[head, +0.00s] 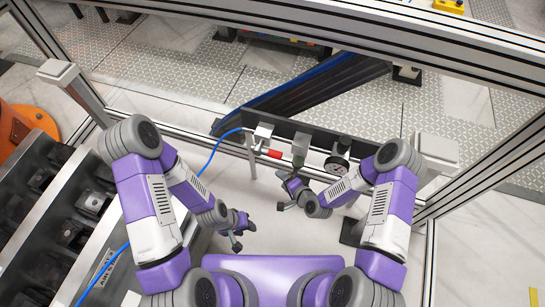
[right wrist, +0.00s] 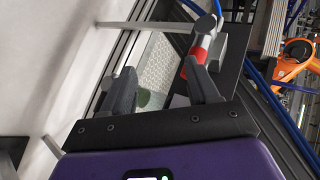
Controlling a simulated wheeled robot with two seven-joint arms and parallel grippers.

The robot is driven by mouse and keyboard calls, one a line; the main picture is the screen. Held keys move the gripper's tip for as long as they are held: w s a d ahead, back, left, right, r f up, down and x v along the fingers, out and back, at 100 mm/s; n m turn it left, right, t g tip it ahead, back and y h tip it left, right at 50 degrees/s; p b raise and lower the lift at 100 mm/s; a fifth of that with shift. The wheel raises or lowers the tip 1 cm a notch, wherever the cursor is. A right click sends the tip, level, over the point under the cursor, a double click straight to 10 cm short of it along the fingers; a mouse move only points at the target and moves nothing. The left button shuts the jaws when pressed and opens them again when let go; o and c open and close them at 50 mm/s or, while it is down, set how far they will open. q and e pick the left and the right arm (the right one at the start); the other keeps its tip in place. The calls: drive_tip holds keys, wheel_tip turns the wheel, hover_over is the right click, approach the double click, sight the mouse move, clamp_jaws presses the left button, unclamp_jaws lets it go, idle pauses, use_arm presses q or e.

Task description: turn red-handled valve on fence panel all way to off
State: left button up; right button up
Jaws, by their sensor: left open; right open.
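The red-handled valve (head: 270,153) sits on the dark fence panel (head: 315,140), with a silver body and a blue hose at its left. The handle points to the right in the head view. My right gripper (head: 284,192) is open in front of the panel, just below the valve in that view. In the right wrist view, the red handle (right wrist: 199,62) shows beyond the right finger of my right gripper (right wrist: 158,80); I cannot tell whether they touch. No object is between the fingers. My left gripper (head: 243,236) is open and empty, lower and farther left.
The blue hose (head: 218,148) runs down left. Metal fence rails (head: 330,30) cross behind.

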sight(276, 157)
drive_tip(key=w+a+m+t+b, duration=0.1)
drive_tip(key=w, duration=0.3)
drive_tip(key=w+a+m+t+b, duration=0.1)
drive_tip(key=w+m+t, duration=0.1)
drive_tip(key=w, duration=0.2)
drive_tip(key=w+a+m+t+b, duration=0.1)
drive_tip(key=w+a+b, duration=0.1)
drive_tip(key=w, duration=0.2)
drive_tip(key=shift+w+a+f+m+t+y, duration=0.1)
drive_tip(key=shift+w+f+m+t+y, duration=0.1)
drive_tip(key=shift+f+m+t+y, duration=0.15)
use_arm(q)
wheel_tip(276, 157, down, 5)
drive_tip(key=shift+w+f, duration=0.1)
use_arm(e)
clamp_jaws()
